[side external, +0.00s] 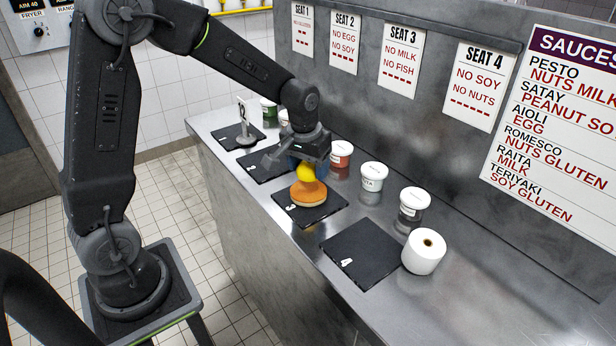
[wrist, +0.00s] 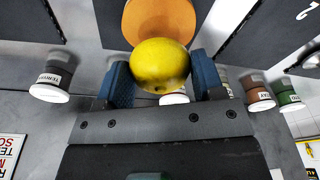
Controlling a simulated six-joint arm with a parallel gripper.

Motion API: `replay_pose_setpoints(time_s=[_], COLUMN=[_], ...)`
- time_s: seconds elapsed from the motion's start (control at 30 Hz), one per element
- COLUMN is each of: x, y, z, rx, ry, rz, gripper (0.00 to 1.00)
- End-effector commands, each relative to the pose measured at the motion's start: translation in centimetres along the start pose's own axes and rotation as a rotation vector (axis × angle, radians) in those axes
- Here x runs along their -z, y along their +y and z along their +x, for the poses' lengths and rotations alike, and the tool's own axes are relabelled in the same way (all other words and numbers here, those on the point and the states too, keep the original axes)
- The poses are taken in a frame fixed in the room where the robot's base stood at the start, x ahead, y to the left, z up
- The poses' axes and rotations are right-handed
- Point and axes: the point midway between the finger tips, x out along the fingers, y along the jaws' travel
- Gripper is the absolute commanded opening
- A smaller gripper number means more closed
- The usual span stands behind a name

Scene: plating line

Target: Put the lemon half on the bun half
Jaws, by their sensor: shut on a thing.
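The lemon half (side external: 306,173) is yellow and sits between the fingers of my gripper (side external: 308,165). In the wrist view the lemon half (wrist: 160,66) is held between the two blue fingers of my gripper (wrist: 163,80). The bun half (side external: 308,193) is orange-brown and lies on a black slate in front of seat 3. In the wrist view the bun half (wrist: 158,22) shows partly behind the lemon. In the side view the lemon is directly over the bun; I cannot tell whether they touch.
The bun's black slate (side external: 333,206) is one of several along the steel counter. The seat 4 slate (side external: 358,262) is empty, with a white paper roll (side external: 423,252) beside it. Lidded sauce tubs, such as the red one (side external: 341,160) and a white one (side external: 373,177), line the back.

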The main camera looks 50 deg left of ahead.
Motion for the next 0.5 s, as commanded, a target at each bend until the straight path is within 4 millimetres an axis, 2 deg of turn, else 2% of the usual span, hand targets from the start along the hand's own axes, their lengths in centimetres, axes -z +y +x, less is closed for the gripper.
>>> replay_pose_setpoints(time_s=[0.1,0.2,0.5], x=[-0.4,-0.5,-0.5], y=[0.0,-0.1,-0.1], z=[1.9,3.0,3.2], rx=[0.001,0.001,0.0], ry=[-0.005,-0.003,-0.001], rz=[0.0,0.0,0.0], gripper=[0.38,0.38,0.38])
